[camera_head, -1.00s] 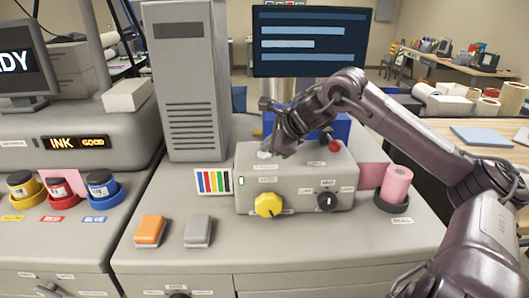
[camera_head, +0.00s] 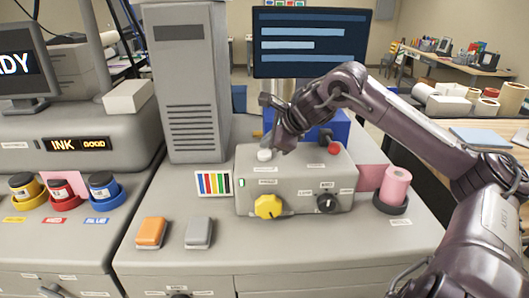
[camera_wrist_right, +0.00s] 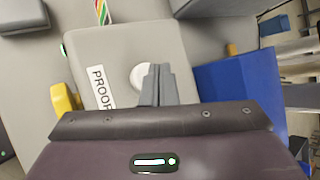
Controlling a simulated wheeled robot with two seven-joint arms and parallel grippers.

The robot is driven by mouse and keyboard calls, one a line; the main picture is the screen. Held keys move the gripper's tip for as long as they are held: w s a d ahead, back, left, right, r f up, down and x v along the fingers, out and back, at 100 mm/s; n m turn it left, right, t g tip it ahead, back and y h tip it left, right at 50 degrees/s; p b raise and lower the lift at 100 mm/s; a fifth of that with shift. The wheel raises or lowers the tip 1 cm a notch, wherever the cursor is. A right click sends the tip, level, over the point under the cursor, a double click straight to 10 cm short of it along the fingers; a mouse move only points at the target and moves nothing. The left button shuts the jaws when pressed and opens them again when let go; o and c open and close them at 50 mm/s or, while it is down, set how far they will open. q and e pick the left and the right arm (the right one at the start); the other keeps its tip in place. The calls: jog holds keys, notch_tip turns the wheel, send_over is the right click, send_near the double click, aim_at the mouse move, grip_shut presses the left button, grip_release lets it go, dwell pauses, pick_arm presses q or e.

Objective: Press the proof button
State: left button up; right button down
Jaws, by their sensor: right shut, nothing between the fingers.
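The proof button is a round white button (camera_head: 264,155) on the top left of a grey control box (camera_head: 295,190). In the right wrist view the white button (camera_wrist_right: 140,77) sits beside a label reading PROOF (camera_wrist_right: 101,88). My right gripper (camera_head: 268,142) is shut and empty, with its fingers pointing down just behind and above the button. In the right wrist view its fingertips (camera_wrist_right: 160,68) overlap the button's right edge. The button shows nearly whole in the head view, and a small gap seems to lie between it and the fingers.

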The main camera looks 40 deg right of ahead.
aim_at(268, 154)
notch_tip(268, 154, up, 5)
jog(key=p, duration=0.4)
jog(key=shift+f, duration=0.1)
dwell(0.9)
